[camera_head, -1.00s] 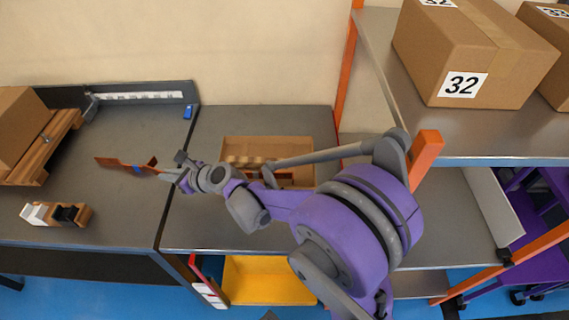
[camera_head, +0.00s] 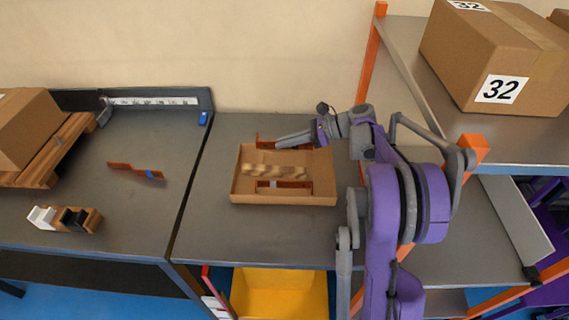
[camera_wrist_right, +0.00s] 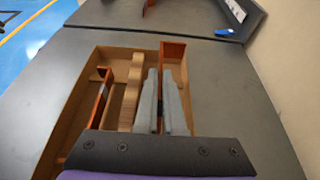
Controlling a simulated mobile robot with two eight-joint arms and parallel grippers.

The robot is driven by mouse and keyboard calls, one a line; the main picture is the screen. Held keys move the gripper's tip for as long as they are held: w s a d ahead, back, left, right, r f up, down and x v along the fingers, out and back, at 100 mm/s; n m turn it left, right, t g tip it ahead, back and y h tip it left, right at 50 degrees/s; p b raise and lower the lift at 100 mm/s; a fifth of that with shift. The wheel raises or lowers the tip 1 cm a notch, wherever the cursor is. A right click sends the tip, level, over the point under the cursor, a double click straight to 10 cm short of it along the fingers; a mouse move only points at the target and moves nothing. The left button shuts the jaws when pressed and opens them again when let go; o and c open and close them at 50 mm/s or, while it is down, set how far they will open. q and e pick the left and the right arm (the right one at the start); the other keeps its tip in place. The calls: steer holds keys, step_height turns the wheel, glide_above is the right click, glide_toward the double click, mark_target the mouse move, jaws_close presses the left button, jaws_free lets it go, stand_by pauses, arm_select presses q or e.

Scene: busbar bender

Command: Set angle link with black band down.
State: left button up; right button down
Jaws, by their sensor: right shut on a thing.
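My right gripper (camera_head: 282,140) reaches from the right to the back of an open cardboard tray (camera_head: 234,184). In the right wrist view the gripper (camera_wrist_right: 166,75) has its grey fingers closed around an upright orange-brown angle link (camera_wrist_right: 172,50). A link with a blue band (camera_head: 135,171) lies alone on the left table. My left gripper is not in view.
A wavy wooden divider (camera_head: 274,171) runs inside the tray. A wooden block with white and black pieces (camera_head: 66,219) stands on the left table, near a pallet with a box (camera_head: 25,128). A shelf with box 32 (camera_head: 490,65) is at right. Table around the blue-band link is clear.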

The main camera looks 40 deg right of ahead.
steer(key=shift+f+b, duration=0.4)
steer(key=shift+f, duration=2.65)
steer(key=shift+f, duration=0.1)
steer(key=c, duration=1)
jaws_free()
steer(key=shift+s+d+r, duration=0.1)
steer(key=shift+d+r, duration=0.05)
steer(key=shift+r, duration=0.1)
steer(key=v, duration=0.7)
steer(key=shift+p, duration=0.3)
